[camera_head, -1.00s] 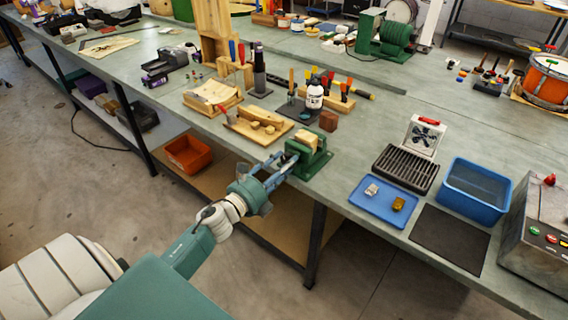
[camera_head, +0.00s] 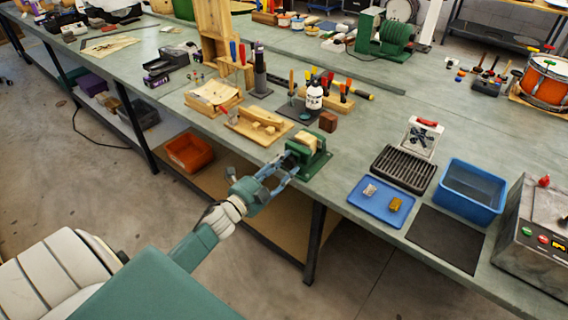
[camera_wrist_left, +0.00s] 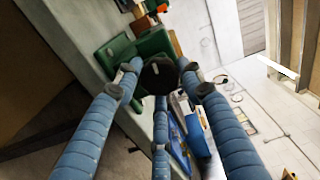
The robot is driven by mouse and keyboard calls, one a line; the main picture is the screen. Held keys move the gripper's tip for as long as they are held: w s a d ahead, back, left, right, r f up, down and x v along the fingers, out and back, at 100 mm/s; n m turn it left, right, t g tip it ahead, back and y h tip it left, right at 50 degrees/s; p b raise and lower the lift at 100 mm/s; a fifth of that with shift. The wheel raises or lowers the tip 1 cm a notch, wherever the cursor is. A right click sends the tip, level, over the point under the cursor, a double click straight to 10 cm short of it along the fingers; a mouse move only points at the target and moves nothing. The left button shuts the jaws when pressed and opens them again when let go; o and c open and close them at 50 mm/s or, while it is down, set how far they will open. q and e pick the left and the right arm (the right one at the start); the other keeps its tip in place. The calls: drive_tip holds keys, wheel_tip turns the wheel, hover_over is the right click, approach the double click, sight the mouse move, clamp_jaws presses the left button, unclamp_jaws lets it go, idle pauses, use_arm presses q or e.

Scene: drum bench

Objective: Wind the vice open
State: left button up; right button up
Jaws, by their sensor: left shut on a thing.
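The green vice (camera_head: 308,157) is mounted at the front edge of the bench, with a pale wooden block (camera_head: 304,141) at its jaws. My left gripper (camera_head: 284,166) is at the front of the vice, its blue fingers reaching to the handle side. In the left wrist view the fingers (camera_wrist_left: 158,82) close around a dark round part (camera_wrist_left: 158,76) in front of the green vice body (camera_wrist_left: 153,44). The handle itself is mostly hidden by the fingers. I cannot tell how wide the jaws stand. My right gripper does not show.
A wooden tray (camera_head: 246,128) with pieces lies left of the vice, and a brown block (camera_head: 328,121) stands behind it. To the right are a black slotted rack (camera_head: 404,169), a blue tray (camera_head: 371,207) and a blue bin (camera_head: 472,190). An orange bin (camera_head: 189,153) sits on the lower shelf.

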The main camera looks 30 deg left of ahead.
use_arm(q)
drive_tip(key=n, duration=0.2)
drive_tip(key=n+p, duration=0.1)
drive_tip(key=n, duration=0.2)
drive_tip(key=shift+w+a+r+n, duration=0.1)
drive_tip(key=shift+a+r+n, duration=0.2)
drive_tip(key=shift+r, duration=0.05)
drive_tip(key=shift+f+n+p, duration=0.2)
drive_tip(key=shift+n+p, duration=0.5)
drive_tip(key=shift+n, duration=1.3)
drive_tip(key=shift+f, duration=0.1)
drive_tip(key=o, duration=1)
drive_tip(key=shift+o, duration=0.7)
drive_tip(key=shift+f, duration=0.3)
drive_tip(key=shift+s+d, duration=0.1)
drive_tip(key=shift+s, duration=0.25)
drive_tip(key=s+a, duration=0.1)
drive_tip(key=s, duration=1)
drive_tip(key=shift+a, duration=0.1)
